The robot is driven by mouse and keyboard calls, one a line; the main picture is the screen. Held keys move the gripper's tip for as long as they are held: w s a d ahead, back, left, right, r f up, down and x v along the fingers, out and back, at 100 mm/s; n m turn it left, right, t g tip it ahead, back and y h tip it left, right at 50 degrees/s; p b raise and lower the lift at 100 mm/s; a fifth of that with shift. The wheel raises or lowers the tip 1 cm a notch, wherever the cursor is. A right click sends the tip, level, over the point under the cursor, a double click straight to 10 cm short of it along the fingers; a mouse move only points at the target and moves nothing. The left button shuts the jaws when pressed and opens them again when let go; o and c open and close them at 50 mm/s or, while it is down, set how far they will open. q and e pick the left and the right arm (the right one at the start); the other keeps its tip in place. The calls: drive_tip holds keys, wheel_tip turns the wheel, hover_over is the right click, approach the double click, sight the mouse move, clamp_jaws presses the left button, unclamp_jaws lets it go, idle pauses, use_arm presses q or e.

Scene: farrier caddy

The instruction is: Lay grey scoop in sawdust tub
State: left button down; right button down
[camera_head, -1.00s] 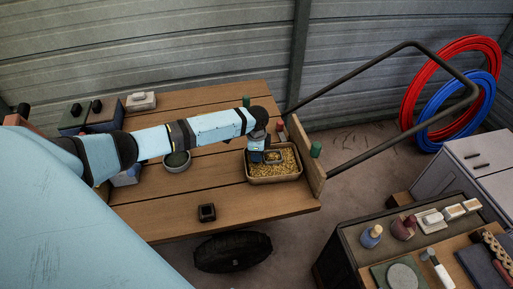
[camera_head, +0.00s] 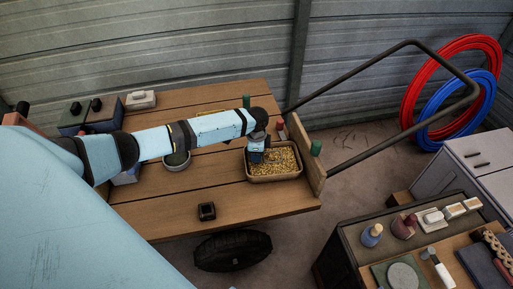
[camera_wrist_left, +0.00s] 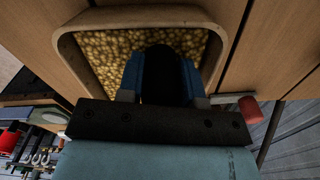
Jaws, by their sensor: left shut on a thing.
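The sawdust tub (camera_head: 275,179) is a tan rectangular tray of yellow bits at the right end of the wooden cart top. Its rim also shows in the left wrist view (camera_wrist_left: 68,55). My left gripper (camera_head: 257,157) points down over the tub's left part; its blue fingers show in the wrist view (camera_wrist_left: 163,70). They are shut on a dark thing (camera_wrist_left: 163,82), which I take to be the grey scoop. Its shape is mostly hidden by the fingers, and I cannot tell whether it touches the sawdust. My right gripper is not in view.
A small dark square box (camera_head: 207,211) and a dark round bowl (camera_head: 177,160) stand on the cart top. A second bench (camera_head: 345,240) holds bottles and brushes.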

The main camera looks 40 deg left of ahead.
use_arm(q)
drive_tip(key=shift+f, duration=0.2)
drive_tip(key=c, duration=0.7)
unclamp_jaws()
wheel_tip(320, 180, up, 14)
drive_tip(key=p, duration=0.1)
drive_tip(key=shift+f, duration=0.1)
